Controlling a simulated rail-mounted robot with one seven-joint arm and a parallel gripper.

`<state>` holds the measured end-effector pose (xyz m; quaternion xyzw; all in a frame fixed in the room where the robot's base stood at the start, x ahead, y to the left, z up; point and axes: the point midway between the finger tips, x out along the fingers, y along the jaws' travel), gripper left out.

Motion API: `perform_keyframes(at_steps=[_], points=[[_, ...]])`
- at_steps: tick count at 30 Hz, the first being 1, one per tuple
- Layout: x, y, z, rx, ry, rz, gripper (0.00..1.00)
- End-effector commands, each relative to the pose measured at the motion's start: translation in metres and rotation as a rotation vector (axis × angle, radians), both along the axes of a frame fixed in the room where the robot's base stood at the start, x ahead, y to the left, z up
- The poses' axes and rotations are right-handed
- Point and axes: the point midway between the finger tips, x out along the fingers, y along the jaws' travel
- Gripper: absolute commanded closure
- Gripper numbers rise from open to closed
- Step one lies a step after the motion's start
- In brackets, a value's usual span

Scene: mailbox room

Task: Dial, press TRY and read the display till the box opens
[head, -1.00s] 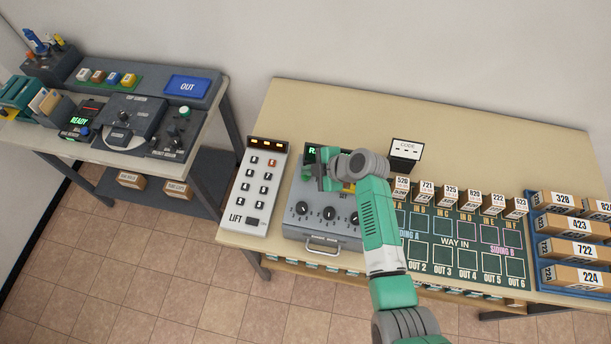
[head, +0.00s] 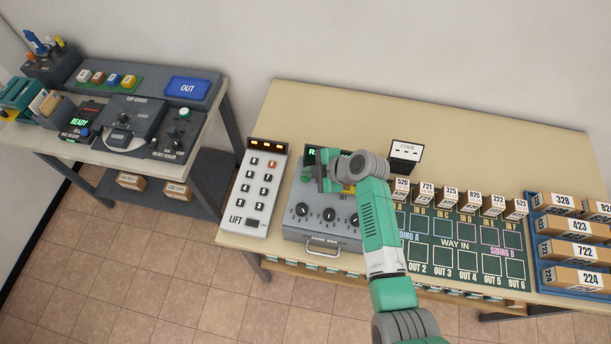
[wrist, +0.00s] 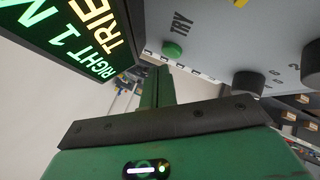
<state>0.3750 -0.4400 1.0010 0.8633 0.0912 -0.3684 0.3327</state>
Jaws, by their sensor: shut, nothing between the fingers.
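The grey box (head: 292,222) stands on the table, with a row of three black dials, the middle one here (head: 329,214), and a front handle (head: 322,248). Its display (head: 311,155) is mostly behind my arm in the head view. In the wrist view the display (wrist: 75,35) shows green "RIGHT 1 N" and amber "TRIE", both cut off at the edge. The green TRY button (wrist: 172,50) shows there just above my finger; I cannot tell whether they touch. My gripper (head: 325,184) is shut and empty over the box's upper left. The box looks closed.
A CODE card (head: 406,151) stands behind my arm. The LIFT keypad (head: 256,190) is close left of the box. Right are numbered parcels, a green sorting board (head: 455,228) and a blue rack (head: 541,255). The table's back strip is clear.

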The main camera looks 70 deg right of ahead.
Motion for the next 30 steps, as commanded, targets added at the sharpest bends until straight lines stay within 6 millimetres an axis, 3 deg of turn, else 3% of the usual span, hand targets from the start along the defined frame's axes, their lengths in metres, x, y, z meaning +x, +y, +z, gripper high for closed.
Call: perform_keyframes(at_steps=[20, 30], points=[[0.0, 0.0, 0.0, 0.0, 0.0, 0.0, 1.0], [0.0, 0.0, -0.01, 0.0, 0.0, 0.0, 1.0]])
